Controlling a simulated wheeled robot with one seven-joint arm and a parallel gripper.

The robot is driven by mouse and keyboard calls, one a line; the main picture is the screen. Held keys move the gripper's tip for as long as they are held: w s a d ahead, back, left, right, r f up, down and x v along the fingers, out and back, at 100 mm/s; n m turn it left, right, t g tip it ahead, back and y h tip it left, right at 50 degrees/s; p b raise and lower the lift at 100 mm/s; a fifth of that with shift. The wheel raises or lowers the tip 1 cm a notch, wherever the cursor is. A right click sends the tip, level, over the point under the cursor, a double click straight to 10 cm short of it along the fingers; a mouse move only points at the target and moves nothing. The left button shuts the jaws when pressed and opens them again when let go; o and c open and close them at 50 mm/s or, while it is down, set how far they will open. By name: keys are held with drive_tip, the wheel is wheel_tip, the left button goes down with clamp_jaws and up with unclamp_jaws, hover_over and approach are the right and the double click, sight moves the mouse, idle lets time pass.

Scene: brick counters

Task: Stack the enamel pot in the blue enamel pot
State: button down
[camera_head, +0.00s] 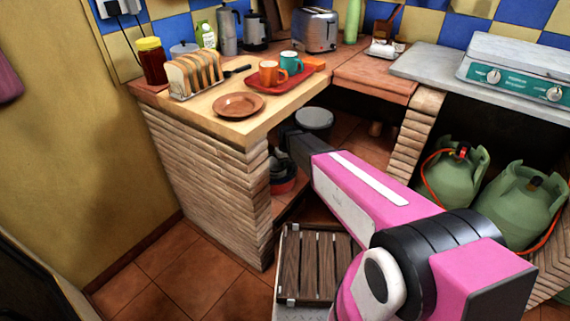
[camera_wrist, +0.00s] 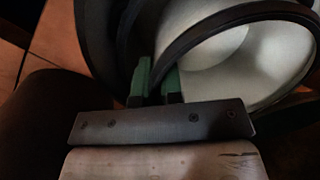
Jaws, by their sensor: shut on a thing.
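In the wrist view my gripper's green fingertips (camera_wrist: 155,80) are closed on the wall or rim of a pot, the enamel pot (camera_wrist: 270,60), with a pale inside and a dark rim. Another dark curved edge with a pale surface lies just left of it; I cannot tell whether that is part of the same vessel. In the head view a round dark-rimmed pot with a grey-white top (camera_head: 314,118) shows just beyond the end of my arm, below counter height. My fingertips are hidden there. I cannot make out the blue enamel pot for certain.
A wooden counter (camera_head: 235,128) holds a toast rack (camera_head: 193,75), a brown plate (camera_head: 238,104) and a red tray (camera_head: 285,85) with two mugs. Dark and red cookware (camera_head: 283,180) sits on the shelf below. Green gas bottles (camera_head: 455,172) stand right. A slatted wooden crate (camera_head: 313,268) is near me.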

drive_tip(key=c, duration=1.5)
unclamp_jaws()
drive_tip(key=shift+c, duration=0.2)
drive_tip(key=shift+r, duration=0.1)
wheel_tip(320, 180, up, 8)
drive_tip(key=s+d+r+m, duration=0.3)
drive_tip(key=s+d, duration=0.7)
drive_tip(key=d, duration=0.3)
drive_tip(key=s+d+r+m, duration=0.2)
drive_tip(key=s+d+r, duration=0.2)
drive_tip(key=s+d, duration=0.6)
drive_tip(key=d, duration=0.4)
drive_tip(key=shift+s+d+r+m+h, duration=0.2)
drive_tip(key=shift+s+r+m+h, duration=0.1)
drive_tip(key=shift+m, duration=0.1)
